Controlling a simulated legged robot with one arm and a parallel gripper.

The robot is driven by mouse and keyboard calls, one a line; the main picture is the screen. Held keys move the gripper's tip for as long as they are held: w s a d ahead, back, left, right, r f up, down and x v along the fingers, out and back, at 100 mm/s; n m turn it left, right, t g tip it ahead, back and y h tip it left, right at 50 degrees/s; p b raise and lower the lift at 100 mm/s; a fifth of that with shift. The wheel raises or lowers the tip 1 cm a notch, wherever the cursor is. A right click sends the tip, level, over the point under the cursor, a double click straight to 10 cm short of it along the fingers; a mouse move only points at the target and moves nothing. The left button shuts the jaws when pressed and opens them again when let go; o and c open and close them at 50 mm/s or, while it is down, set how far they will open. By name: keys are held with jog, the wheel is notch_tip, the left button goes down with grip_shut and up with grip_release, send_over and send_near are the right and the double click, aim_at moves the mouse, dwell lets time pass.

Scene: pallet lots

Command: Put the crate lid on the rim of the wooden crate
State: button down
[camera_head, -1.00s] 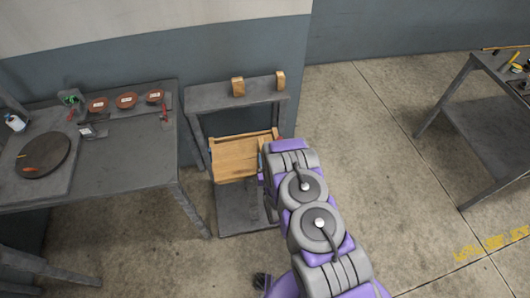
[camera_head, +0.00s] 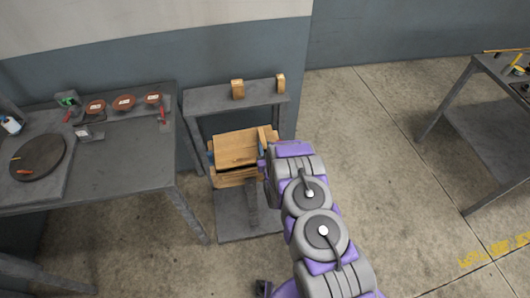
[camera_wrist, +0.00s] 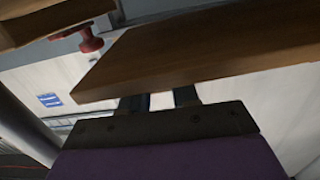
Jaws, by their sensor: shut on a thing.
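The crate lid (camera_head: 237,147) is a flat light-brown wooden board with a raised wooden strip on its right part. It lies over the back and middle of the wooden crate's top in the head view. The wooden crate (camera_head: 235,179) shows below it, with a dark gap along its front. I cannot tell whether the lid touches the rim. My gripper (camera_head: 264,163) is at the lid's right edge, partly hidden by my arm. In the wrist view the fingers (camera_wrist: 160,101) are shut on the edge of the lid (camera_wrist: 190,55).
The crate is on a low grey stand (camera_head: 238,232), with a raised shelf (camera_head: 212,101) behind holding two wooden blocks. A grey workbench (camera_head: 140,150) stands at left, another table (camera_head: 490,130) at far right. The floor between is clear. A red knob (camera_wrist: 90,40) shows in the wrist view.

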jog(key=shift+f+b, duration=0.35)
jog(key=shift+f, duration=0.85)
jog(key=shift+f, duration=0.35)
jog(key=c, duration=0.8)
grip_release()
jog(key=shift+c, duration=0.2)
